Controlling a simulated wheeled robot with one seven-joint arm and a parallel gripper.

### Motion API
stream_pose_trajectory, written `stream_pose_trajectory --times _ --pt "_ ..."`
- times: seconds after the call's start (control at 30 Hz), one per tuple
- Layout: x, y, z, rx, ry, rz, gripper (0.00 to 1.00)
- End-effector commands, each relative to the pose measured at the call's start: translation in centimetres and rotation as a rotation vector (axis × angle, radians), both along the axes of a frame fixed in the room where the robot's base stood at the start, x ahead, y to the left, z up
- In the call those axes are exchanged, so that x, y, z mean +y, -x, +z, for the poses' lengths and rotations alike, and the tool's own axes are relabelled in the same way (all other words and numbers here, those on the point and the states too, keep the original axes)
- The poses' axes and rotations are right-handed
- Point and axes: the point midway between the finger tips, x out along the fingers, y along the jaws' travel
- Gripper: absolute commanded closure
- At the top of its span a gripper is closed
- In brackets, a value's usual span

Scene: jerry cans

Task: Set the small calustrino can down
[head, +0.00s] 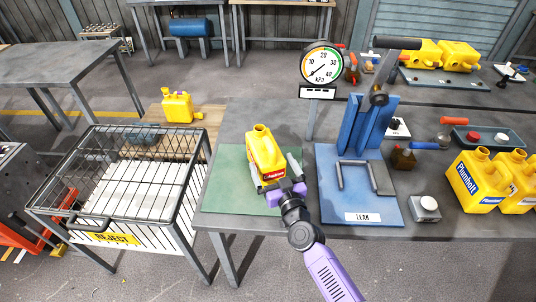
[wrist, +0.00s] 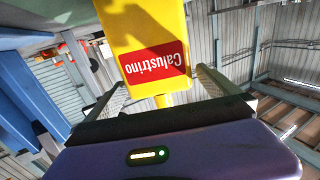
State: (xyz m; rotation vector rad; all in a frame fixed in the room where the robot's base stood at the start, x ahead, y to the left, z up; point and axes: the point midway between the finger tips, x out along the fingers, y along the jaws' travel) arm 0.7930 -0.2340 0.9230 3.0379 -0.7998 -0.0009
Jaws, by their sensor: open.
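The small yellow calustrino can (head: 263,150) stands on the green mat (head: 228,188) at the near left of the bench. Its red label faces my gripper, and the wrist view shows the can (wrist: 125,35) upside down with "Calustrino" readable. My gripper (head: 274,173) is open at the can's near side. In the wrist view its fingers lie one on each side of the can, with gaps visible. The can's underside is hidden, so its contact with the mat cannot be seen directly.
A blue leak-test stand (head: 360,190) with a pressure gauge (head: 322,65) is just right of the mat. Yellow Plumholt cans (head: 477,182) stand at the far right. A wire reject cage (head: 130,185) is left of the bench. Another yellow can (head: 177,107) stands behind it.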

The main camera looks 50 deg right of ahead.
Motion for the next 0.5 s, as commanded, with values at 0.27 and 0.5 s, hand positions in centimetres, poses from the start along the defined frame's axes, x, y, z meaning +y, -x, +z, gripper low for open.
stream_pose_trajectory --times 0.27,0.5 --pt "2.1 3.8 -0.1 0.000 -0.001 -0.002 0.00" --pt "2.6 4.8 0.0 -0.001 0.000 -0.002 0.00"
